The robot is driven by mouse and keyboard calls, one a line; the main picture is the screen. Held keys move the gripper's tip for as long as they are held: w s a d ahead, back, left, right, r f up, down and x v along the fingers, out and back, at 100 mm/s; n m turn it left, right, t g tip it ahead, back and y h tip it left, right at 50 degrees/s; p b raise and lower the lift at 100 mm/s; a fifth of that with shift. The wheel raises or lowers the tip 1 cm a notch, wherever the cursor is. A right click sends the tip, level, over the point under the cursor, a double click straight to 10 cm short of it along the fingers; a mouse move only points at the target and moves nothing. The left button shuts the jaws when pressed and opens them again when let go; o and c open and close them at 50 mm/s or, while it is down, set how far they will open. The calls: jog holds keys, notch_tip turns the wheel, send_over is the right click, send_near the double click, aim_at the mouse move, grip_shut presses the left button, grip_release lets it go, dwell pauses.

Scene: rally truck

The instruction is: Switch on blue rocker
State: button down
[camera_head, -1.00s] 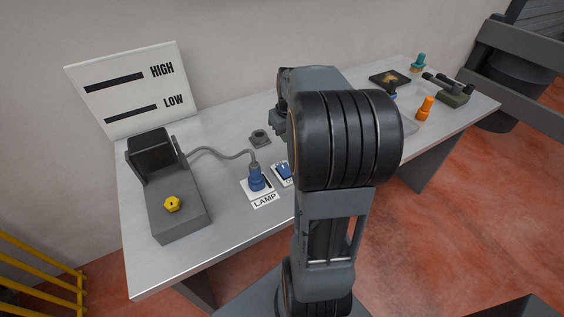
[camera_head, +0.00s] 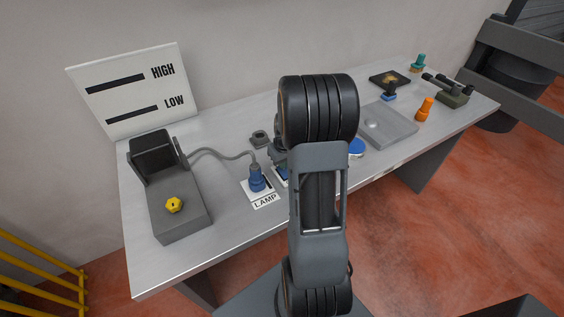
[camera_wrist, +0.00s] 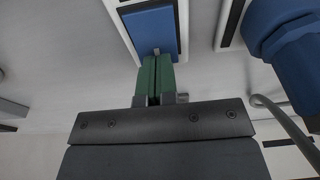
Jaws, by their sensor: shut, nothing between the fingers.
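The blue rocker (camera_wrist: 150,32) sits in a white-edged plate at the top of the wrist view. My gripper (camera_wrist: 155,62) is shut and empty, its green fingers together. Its fingertips overlap the near end of the rocker; I cannot tell whether they touch it. In the head view my arm hides most of the rocker, and only an edge of its white plate (camera_head: 280,178) shows left of the arm. The rocker's tilt is not clear.
A blue plug (camera_head: 257,180) with a grey cable stands on the LAMP plate (camera_head: 265,201), close left of the rocker; the plug also shows in the wrist view (camera_wrist: 285,35). A grey lamp box (camera_head: 183,220) with a yellow knob (camera_head: 174,205) is further left. Other parts stand on the right.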

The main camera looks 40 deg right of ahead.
jog(key=shift+f, duration=0.15)
dwell(0.3)
jog(key=shift+w+f+g+p, duration=0.15)
jog(key=shift+g+p, duration=0.25)
jog(key=shift+p, duration=0.05)
jog(key=shift+f, duration=0.1)
jog(key=shift+s, duration=0.2)
jog(key=shift+s+a+r, duration=0.1)
jog(key=shift+s+r, duration=0.25)
jog(key=shift+s, duration=0.25)
jog(key=shift+r, duration=0.35)
notch_tip(320, 180, up, 13)
jog(key=s+p, duration=0.1)
jog(key=s, duration=0.1)
jog(key=shift+a+p, duration=0.15)
jog(key=shift+p, duration=0.15)
